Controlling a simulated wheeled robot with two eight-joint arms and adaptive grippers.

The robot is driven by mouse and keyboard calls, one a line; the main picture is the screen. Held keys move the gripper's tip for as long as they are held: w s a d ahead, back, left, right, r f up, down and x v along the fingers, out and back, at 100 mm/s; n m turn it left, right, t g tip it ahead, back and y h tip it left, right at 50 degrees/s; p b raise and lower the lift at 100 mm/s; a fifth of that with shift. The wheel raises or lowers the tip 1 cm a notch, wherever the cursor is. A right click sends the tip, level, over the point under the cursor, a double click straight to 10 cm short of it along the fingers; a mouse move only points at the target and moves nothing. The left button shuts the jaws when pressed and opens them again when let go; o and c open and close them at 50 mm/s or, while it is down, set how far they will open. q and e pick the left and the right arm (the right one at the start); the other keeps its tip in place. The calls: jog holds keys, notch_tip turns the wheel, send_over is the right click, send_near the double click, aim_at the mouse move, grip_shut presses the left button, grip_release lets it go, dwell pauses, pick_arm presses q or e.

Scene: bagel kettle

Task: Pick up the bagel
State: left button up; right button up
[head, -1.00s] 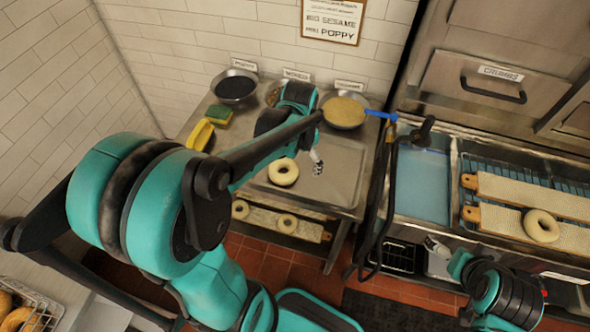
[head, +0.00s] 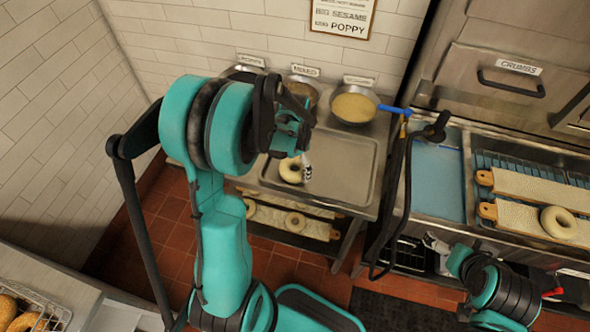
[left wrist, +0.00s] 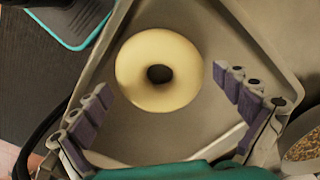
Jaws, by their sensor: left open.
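A plain pale bagel (head: 291,170) lies flat on the metal tray (head: 345,165) on the counter. In the left wrist view the bagel (left wrist: 135,72) shows whole, with its dark hole near the middle. My left gripper (left wrist: 162,84) is open and empty, its two padded fingers spread on either side of the bagel's near part. In the head view my left gripper (head: 306,166) is over the tray at the bagel's right edge, partly hidden by my arm. My right gripper (head: 436,243) shows small at the lower right, away from the bagel; its jaws are unclear.
Bowls of toppings, one with pale seeds (head: 354,105), stand behind the tray. Boards (head: 520,215), one bearing another bagel (head: 558,222), lie at the right. More bagels sit on a shelf below and in a wire basket (head: 48,312). The tray's right part is clear.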

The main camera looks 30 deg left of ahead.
pick_arm(q)
jog(key=shift+r, duration=0.1)
jog(key=shift+c, duration=0.3)
jog(key=c, duration=1)
jog(key=shift+r+p, duration=0.35)
jog(key=shift+r, duration=0.3)
notch_tip(320, 180, up, 3)
jog(key=shift+r+p, duration=0.1)
jog(key=shift+p, duration=0.55)
jog(key=w+d+r+p, duration=0.2)
jog(key=w+d+r, duration=0.4)
jog(key=d, duration=0.3)
jog(key=shift+w+r, duration=0.25)
jog(key=shift+w, duration=0.35)
